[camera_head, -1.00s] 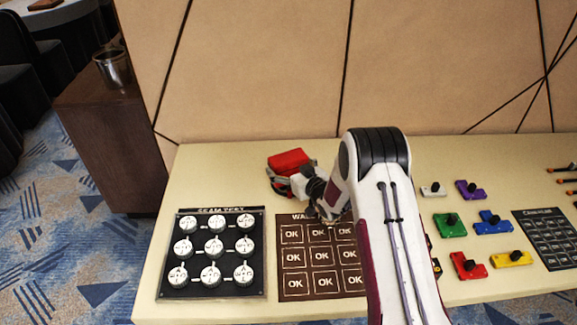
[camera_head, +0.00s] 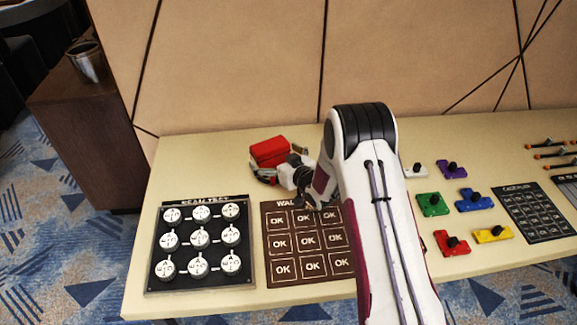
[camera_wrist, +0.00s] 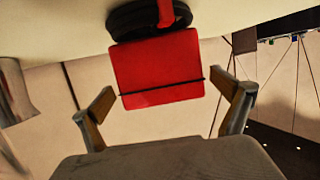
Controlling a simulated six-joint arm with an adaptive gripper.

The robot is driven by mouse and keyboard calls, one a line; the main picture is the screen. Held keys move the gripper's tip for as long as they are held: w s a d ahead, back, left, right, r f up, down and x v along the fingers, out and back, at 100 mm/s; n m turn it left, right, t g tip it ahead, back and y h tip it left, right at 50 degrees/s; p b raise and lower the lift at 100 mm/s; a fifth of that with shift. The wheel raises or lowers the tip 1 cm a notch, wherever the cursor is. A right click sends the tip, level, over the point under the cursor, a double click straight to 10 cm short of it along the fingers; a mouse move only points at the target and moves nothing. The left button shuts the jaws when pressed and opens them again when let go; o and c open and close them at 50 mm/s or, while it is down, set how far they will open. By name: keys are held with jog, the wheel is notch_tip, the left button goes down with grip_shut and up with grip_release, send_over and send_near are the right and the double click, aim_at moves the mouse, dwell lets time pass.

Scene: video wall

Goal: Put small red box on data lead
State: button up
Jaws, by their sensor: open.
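The small red box (camera_head: 270,151) is at the back of the table, by the wall. In the wrist view the red box (camera_wrist: 158,72) has a thin dark band and overlaps a black coil (camera_wrist: 150,20), likely the data lead, with a red strip across it. The box seems to rest on or against the coil; the exact contact is hidden. In the head view, the dark coil (camera_head: 264,176) shows only partly under the box. My gripper (camera_wrist: 168,102) is open, its fingers apart on either side of the box's near end, with gaps to both. It also shows beside the box (camera_head: 290,160).
A button board (camera_head: 200,285) and a brown OK board (camera_head: 310,275) lie in front. Coloured switch blocks (camera_head: 475,200) and a dark keypad (camera_head: 538,215) are to the right. The wall (camera_head: 230,70) stands close behind the box.

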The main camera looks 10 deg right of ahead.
jog(key=v, duration=0.9)
jog(key=shift+s, duration=0.25)
jog(key=shift+r, duration=0.15)
dwell(0.5)
jog(key=s+d+r+m+g+h, duration=0.1)
jog(key=s+d+r+g+h, duration=0.2)
jog(key=s+r, duration=0.5)
jog(key=s+d+r+m+h, duration=0.2)
jog(key=s+d+r+h, duration=0.3)
jog(key=r, duration=0.7)
jog(key=s+r+m+g+y, duration=0.1)
jog(key=s+r+g, duration=0.1)
jog(key=s, duration=1.3)
jog(key=s+r+m+g, duration=0.1)
jog(key=s+r+g, duration=0.1)
jog(key=s, duration=1.3)
jog(key=shift+r+g+y, duration=0.3)
jog(key=shift+y, duration=0.1)
